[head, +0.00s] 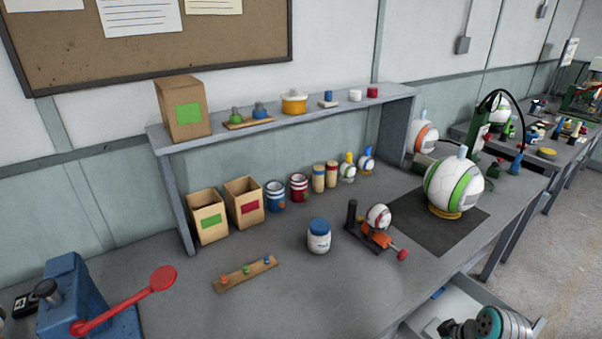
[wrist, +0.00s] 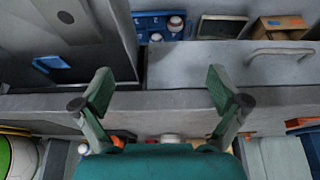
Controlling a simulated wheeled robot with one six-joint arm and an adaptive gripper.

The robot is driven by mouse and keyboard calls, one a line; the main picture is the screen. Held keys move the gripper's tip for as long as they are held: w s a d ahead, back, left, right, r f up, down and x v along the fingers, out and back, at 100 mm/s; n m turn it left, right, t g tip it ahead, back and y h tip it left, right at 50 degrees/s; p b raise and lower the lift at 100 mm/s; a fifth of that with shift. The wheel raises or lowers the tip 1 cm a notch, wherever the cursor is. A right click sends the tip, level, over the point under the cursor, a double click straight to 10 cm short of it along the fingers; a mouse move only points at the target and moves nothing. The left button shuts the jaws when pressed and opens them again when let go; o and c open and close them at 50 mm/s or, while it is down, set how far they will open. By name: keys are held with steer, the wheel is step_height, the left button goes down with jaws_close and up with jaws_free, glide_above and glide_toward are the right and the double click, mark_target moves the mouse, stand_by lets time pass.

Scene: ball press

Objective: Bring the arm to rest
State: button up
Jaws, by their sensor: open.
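My gripper (wrist: 162,92) shows in the wrist view with its two green-grey fingers spread wide and nothing between them. Behind the fingers lies a long grey edge, apart from the fingertips as far as I can tell. In the head view, a teal and metal part of my arm (head: 503,323) shows at the bottom right, low in front of the bench and by an open drawer. The fingers cannot be made out in the head view.
The grey bench (head: 290,290) holds a blue press with a red lever (head: 163,278), a blue-lidded jar (head: 319,237), a small ball in a clamp (head: 378,217) and a large green-white ball (head: 453,186). The open drawer (head: 455,302) juts out near my arm. Floor is free at right.

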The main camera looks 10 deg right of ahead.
steer(key=s+a+f+m+t+h, duration=0.1)
steer(key=s+a+f+m+t, duration=0.1)
steer(key=s+a+f, duration=0.4)
steer(key=s+a+f+m+t+h, duration=0.15)
steer(key=s+a, duration=0.25)
steer(key=a, duration=0.5)
steer(key=s+a+r+t, duration=0.3)
steer(key=s+r, duration=0.5)
steer(key=s, duration=0.1)
steer(key=s+a+r+t+y, duration=0.1)
steer(key=s+a+r+t, duration=0.3)
steer(key=s+r, duration=0.4)
steer(key=shift+s+a, duration=0.15)
steer(key=shift+s, duration=0.6)
